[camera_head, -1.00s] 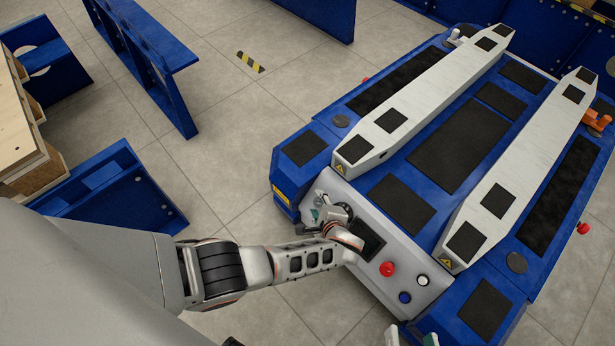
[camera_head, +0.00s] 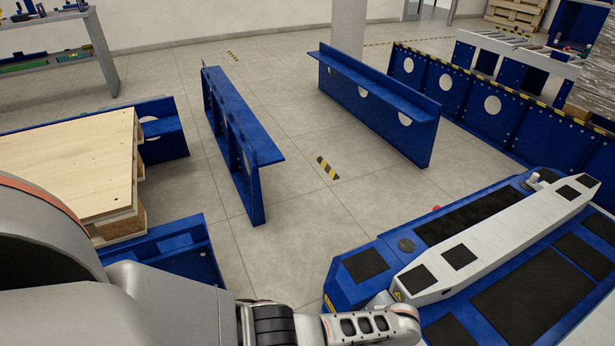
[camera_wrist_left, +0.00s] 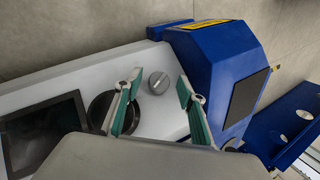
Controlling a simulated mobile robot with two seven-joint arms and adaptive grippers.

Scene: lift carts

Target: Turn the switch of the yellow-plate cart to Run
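The blue cart (camera_head: 368,266) with white rails is at the lower right of the head view; its control panel is mostly below the frame there. A yellow label (camera_wrist_left: 207,24) sits on its blue corner in the left wrist view. The pale panel (camera_wrist_left: 88,82) carries a small grey knob (camera_wrist_left: 159,83) and a larger black round dial (camera_wrist_left: 99,108), partly hidden by a finger. Which one is the switch, and its setting, I cannot tell. My left gripper (camera_wrist_left: 158,92) is open, its green-padded fingers on either side of the grey knob; contact is unclear. My right gripper is out of view.
A dark screen (camera_wrist_left: 40,132) is beside the dial. Blue upright frames (camera_head: 235,140) and (camera_head: 375,105) stand on the floor beyond. A wooden crate (camera_head: 70,165) is at the left. The tiled floor (camera_head: 300,215) between is clear.

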